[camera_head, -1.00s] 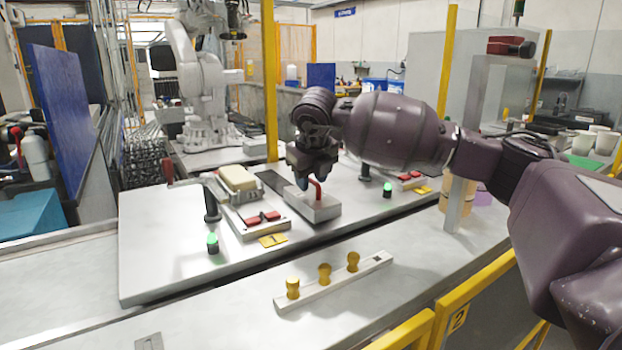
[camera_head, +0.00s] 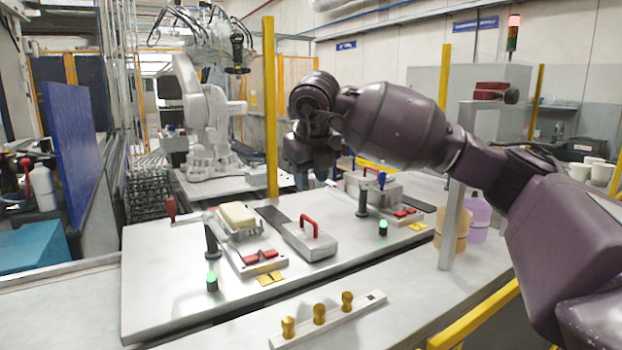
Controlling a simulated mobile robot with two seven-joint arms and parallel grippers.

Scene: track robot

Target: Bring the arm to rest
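My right arm is dark purple and comes in from the right. Its gripper (camera_head: 318,172) hangs in the air over the back part of the white work board (camera_head: 165,290). It is apart from the grey block (camera_head: 308,241) with the red handle (camera_head: 310,227), which stands on the board below and slightly left of it. The fingers are dark and small, and I cannot see whether there is a gap between them. Nothing is clearly seen held. My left gripper is not in view.
On the board are a fixture with a cream block (camera_head: 238,215), red clamp levers and green lamps (camera_head: 383,228). A second fixture with a blue handle (camera_head: 382,180) stands behind right. A rail with yellow knobs (camera_head: 319,313) lies in front. A grey post (camera_head: 453,225) stands right.

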